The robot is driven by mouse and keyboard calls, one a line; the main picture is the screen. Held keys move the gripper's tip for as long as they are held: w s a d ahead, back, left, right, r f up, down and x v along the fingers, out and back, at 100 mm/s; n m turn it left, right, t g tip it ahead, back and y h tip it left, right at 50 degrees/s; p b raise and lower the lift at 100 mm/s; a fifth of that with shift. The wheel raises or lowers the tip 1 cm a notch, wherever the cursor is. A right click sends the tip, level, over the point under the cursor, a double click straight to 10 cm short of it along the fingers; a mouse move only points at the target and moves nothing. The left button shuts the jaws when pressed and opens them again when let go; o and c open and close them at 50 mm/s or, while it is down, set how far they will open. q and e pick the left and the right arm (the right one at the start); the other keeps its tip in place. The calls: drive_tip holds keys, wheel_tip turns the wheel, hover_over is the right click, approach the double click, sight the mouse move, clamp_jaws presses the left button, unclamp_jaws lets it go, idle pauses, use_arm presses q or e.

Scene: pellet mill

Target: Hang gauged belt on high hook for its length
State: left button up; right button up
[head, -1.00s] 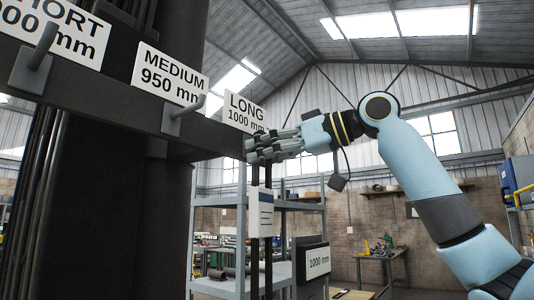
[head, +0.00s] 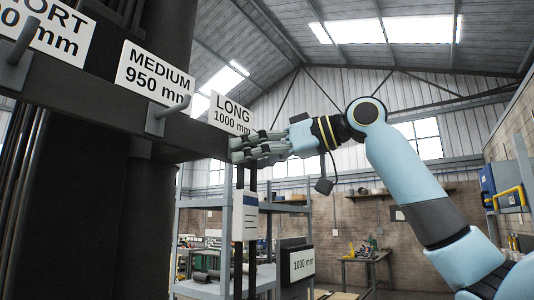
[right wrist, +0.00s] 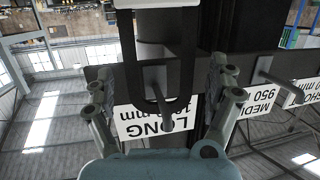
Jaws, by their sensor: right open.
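The belt (head: 240,180) is a black loop with a white card (head: 245,215) on it, and it hangs straight down below the hook at the LONG 1000 mm sign (head: 232,113). In the right wrist view, which is upside down, the belt's closed end (right wrist: 131,75) passes around the grey LONG hook (right wrist: 167,112). My right gripper (head: 236,151) is at this hook. In the right wrist view its fingers (right wrist: 160,85) are spread on both sides of belt and hook, apart from them. My left gripper is out of view.
The MEDIUM hook (head: 168,114) and the SHORT hook (head: 20,42) stick out from the same dark rail (head: 95,105). A workbench (head: 367,257) is farther back.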

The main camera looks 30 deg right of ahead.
drive_tip(key=v, duration=0.7)
